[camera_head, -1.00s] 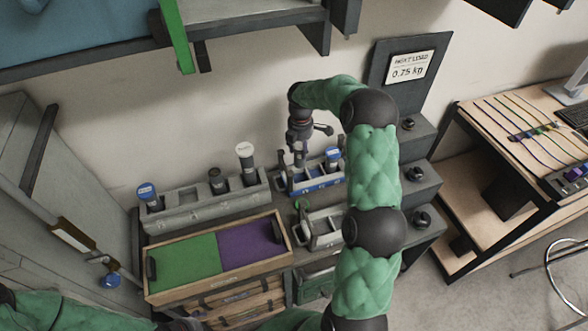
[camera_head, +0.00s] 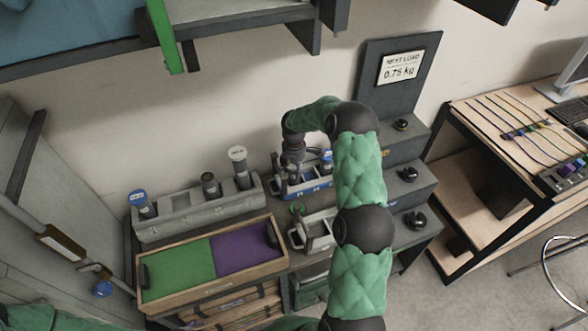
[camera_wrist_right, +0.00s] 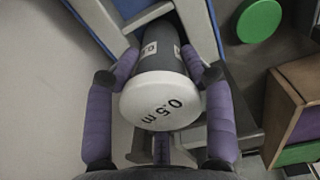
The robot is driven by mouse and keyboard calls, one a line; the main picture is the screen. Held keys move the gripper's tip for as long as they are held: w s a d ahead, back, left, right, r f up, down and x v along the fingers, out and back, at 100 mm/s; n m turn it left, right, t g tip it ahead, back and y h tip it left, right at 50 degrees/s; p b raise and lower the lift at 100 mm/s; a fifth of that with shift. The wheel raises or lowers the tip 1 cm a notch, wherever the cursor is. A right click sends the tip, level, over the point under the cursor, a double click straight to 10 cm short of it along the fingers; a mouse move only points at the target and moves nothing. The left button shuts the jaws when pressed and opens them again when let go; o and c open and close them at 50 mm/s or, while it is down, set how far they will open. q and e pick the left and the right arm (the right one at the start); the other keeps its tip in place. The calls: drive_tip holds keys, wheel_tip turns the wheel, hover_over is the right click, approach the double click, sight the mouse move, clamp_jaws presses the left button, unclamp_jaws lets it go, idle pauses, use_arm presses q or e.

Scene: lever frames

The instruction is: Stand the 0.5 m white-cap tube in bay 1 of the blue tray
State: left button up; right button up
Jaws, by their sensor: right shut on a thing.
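The blue tray (camera_head: 318,184) stands at the back, left of my right forearm. My right gripper (camera_head: 293,168) is over its left part, pointing down. In the right wrist view, the gripper (camera_wrist_right: 160,108) is shut on the white-cap tube (camera_wrist_right: 158,104), whose cap reads "0.5 m". The tube's grey body points away from the camera, between blue tray sides (camera_wrist_right: 92,22). Its lower end is hidden, so I cannot tell whether it touches the bay floor. A blue-capped tube (camera_head: 326,156) stands in the tray's right part. My left gripper is not visible.
A grey rack (camera_head: 190,220) at left holds a blue-capped, a black-capped and another white-capped tube (camera_head: 238,154). In front is a wooden box with green and purple panels (camera_head: 178,272).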

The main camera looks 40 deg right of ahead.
drive_tip(key=shift+f, duration=0.15)
drive_tip(key=o, duration=1.1)
drive_tip(key=shift+o, duration=0.2)
wheel_tip(320, 180, up, 12)
drive_tip(key=shift+a+r+p, duration=0.1)
drive_tip(key=shift+r+p, duration=0.05)
drive_tip(key=shift+p, duration=0.75)
